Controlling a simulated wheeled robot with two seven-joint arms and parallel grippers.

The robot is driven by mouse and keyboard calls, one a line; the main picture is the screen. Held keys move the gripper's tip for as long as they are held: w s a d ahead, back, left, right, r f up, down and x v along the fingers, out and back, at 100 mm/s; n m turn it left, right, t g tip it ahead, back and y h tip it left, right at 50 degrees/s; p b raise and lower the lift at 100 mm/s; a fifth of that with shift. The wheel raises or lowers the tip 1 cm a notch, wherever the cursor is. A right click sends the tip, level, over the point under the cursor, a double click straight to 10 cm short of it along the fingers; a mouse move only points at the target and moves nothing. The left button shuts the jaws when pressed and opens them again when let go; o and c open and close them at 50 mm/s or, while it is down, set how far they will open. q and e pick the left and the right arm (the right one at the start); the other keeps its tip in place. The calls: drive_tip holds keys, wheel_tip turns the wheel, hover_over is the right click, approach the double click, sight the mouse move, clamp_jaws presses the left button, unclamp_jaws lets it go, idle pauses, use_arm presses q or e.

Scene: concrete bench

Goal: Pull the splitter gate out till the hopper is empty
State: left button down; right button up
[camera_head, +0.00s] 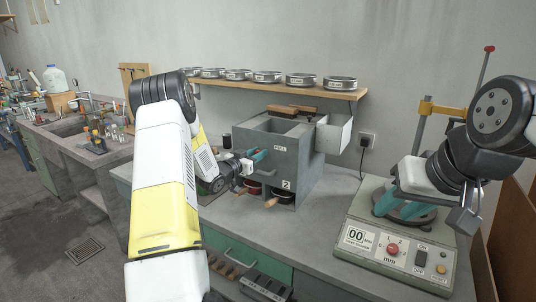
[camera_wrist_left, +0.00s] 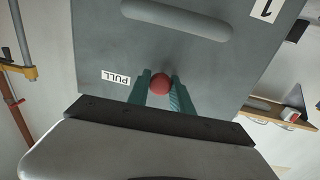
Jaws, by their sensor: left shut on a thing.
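The grey splitter (camera_head: 302,165) stands on the bench in the head view, with a PULL label on its front and a box-shaped hopper (camera_head: 262,130) on top. What lies in the hopper is not clear from here. In the left wrist view, my left gripper (camera_wrist_left: 160,86) is shut on the red knob (camera_wrist_left: 160,84) of the gate, beside the PULL label on the grey panel (camera_wrist_left: 215,60). In the head view my left gripper (camera_head: 259,157) reaches the splitter's front from the left. My right gripper (camera_head: 404,212) hangs over the sieve shaker with its teal fingers apart, empty.
Red pans with wooden handles (camera_head: 271,203) sit under the splitter. A shelf (camera_head: 235,86) with several round sieves runs along the wall. The sieve shaker (camera_head: 350,240) with a red knob stands at right. The bench front is mostly clear.

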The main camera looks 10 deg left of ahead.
use_arm(q)
drive_tip(key=shift+s, duration=0.1)
idle(0.5)
drive_tip(key=shift+v, duration=2.2)
drive_tip(key=shift+s+d+f, duration=0.1)
drive_tip(key=shift+d, duration=0.05)
drive_tip(key=c, duration=1.1)
unclamp_jaws()
drive_tip(key=shift+c, duration=0.2)
drive_tip(key=v, duration=0.8)
